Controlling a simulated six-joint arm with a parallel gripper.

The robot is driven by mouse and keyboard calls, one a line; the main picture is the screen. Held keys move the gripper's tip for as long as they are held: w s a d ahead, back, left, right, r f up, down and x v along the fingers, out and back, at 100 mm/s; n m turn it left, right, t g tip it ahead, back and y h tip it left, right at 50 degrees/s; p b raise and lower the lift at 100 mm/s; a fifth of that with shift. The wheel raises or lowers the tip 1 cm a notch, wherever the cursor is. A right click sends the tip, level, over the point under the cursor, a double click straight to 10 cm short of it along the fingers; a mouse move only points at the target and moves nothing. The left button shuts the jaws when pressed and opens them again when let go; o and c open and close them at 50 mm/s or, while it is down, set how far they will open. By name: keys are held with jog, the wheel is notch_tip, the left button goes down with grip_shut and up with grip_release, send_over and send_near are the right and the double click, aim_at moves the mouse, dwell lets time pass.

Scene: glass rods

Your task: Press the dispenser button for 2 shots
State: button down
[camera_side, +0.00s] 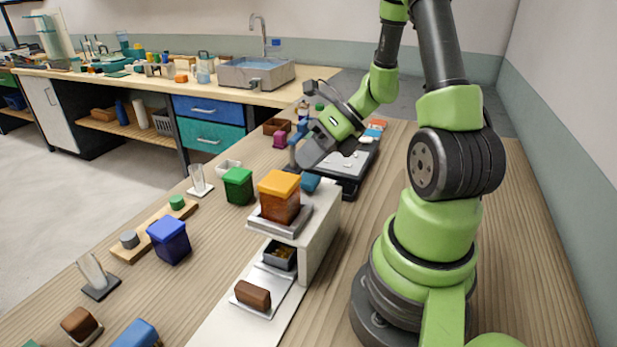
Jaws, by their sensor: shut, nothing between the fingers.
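The dispenser (322,225) is a white stand near the middle of the bench. An amber container with an orange lid (279,195) sits on its top plate. Below it, a dark open cup (280,254) holds some golden-brown contents. A brown block (253,295) lies on the light plate in front of the cup. I cannot tell for certain which part is the button. My gripper (303,160) is behind and above the dispenser, pointing down and left, apart from the amber container. It is shut and empty; its fingertips are small and hard to make out.
A green box (238,186), a blue box (169,240) and a wooden strip with knobs (150,235) stand left of the dispenser. A teal block (310,182) is close behind it. A dark device (347,165) lies under my wrist.

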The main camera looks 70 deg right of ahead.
aim_at(309, 176)
jog(key=shift+r, duration=2.5)
jog(key=shift+r, duration=0.1)
dwell(0.8)
notch_tip(309, 176, up, 4)
jog(key=shift+f, duration=0.2)
jog(key=shift+f, duration=0.15)
jog(key=shift+f, duration=4.3)
jog(key=shift+f, duration=0.1)
jog(key=shift+f, duration=0.3)
